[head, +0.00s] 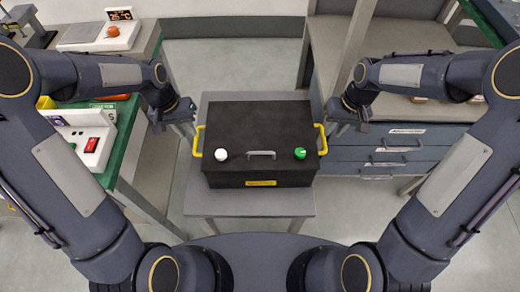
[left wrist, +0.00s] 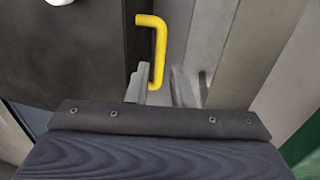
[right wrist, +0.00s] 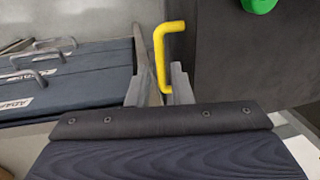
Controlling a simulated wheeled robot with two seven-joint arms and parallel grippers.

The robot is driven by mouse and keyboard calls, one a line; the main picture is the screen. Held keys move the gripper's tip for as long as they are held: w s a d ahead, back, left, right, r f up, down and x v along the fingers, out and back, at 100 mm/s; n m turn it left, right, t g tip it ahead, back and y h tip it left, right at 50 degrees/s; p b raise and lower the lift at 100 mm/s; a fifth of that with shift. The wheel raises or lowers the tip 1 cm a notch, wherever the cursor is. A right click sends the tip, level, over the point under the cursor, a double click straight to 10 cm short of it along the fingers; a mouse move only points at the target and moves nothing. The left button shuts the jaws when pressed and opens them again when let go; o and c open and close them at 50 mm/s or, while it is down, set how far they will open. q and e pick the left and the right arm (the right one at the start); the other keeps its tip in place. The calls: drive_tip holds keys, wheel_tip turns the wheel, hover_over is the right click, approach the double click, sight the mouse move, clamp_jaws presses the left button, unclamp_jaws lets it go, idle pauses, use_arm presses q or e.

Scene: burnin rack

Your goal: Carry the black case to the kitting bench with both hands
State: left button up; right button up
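The black case (head: 262,130) rests on a small grey table (head: 250,207). It has a yellow handle on each side, a grey front handle (head: 261,154), and a white knob (head: 221,154) and a green knob (head: 299,153) on its lid. My left gripper (head: 190,127) is at the left yellow handle (head: 197,142); in the left wrist view its fingers (left wrist: 160,88) are apart, with the handle between them. My right gripper (head: 330,122) is at the right yellow handle (head: 323,140); in the right wrist view its fingers (right wrist: 158,90) are apart on either side of the handle (right wrist: 160,50).
A green-topped bench (head: 122,145) with a red-switch box (head: 92,144) stands at left. A blue drawer cabinet (head: 395,150) and grey shelving stand at right. Grey floor (head: 235,60) is clear behind the case.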

sight(195, 142)
use_arm(q)
drive_tip(key=shift+f, duration=0.1)
use_arm(e)
drive_tip(key=shift+f, duration=0.15)
